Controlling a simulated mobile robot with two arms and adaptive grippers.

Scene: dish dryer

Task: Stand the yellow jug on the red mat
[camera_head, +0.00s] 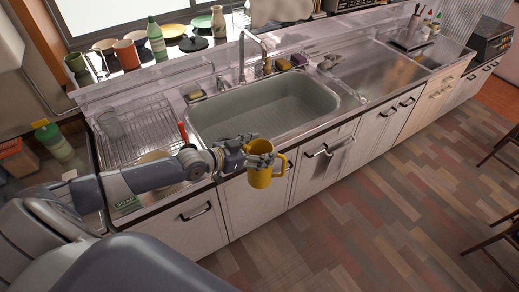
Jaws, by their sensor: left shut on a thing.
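The yellow jug (259,177) hangs roughly upright in my left gripper (262,160), its handle turned to the right. The gripper is shut on the jug near its rim. Gripper and jug show in front of the sink's front edge and the cabinet doors, clear of the counter top. I cannot make out a red mat in this view. My right gripper is not in view.
The steel sink (265,112) lies behind the jug, with a tap (242,62) at its back. A wire dish rack (135,130) stands to its left. The right drainboard (375,72) is mostly clear. Cups and bottles crowd the window sill.

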